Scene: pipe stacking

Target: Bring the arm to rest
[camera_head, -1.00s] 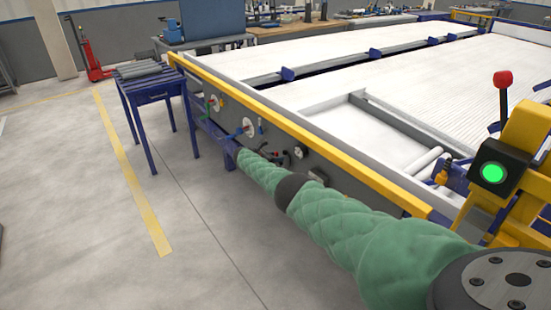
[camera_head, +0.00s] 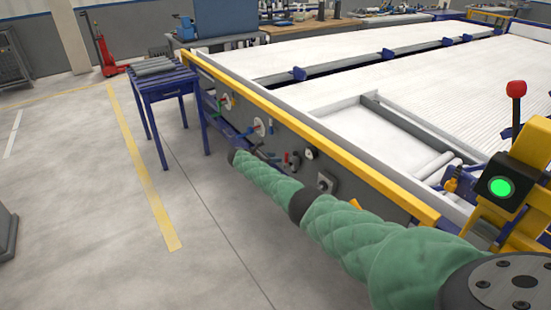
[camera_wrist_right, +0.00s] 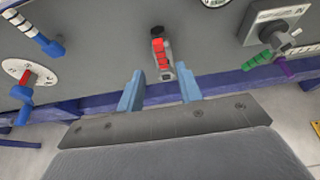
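My right arm, in a green padded sleeve, reaches from the lower right of the head view along the machine's front. Its gripper (camera_head: 248,148) is small and partly hidden at the far end, near the dark control panel (camera_head: 285,150). In the right wrist view the two blue fingers of that gripper (camera_wrist_right: 160,92) stand apart with nothing held between them. A red-handled lever (camera_wrist_right: 162,58) on the panel shows behind the gap; I cannot tell how far off it is. My left arm and gripper are not in view.
The machine's yellow rail (camera_head: 310,135) runs beside my arm. A blue table (camera_head: 165,85) with grey pipes (camera_head: 158,66) stands at the left back. A yellow post with a green button (camera_head: 500,187) is close at the right. The floor (camera_head: 90,220) at the left is mostly clear.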

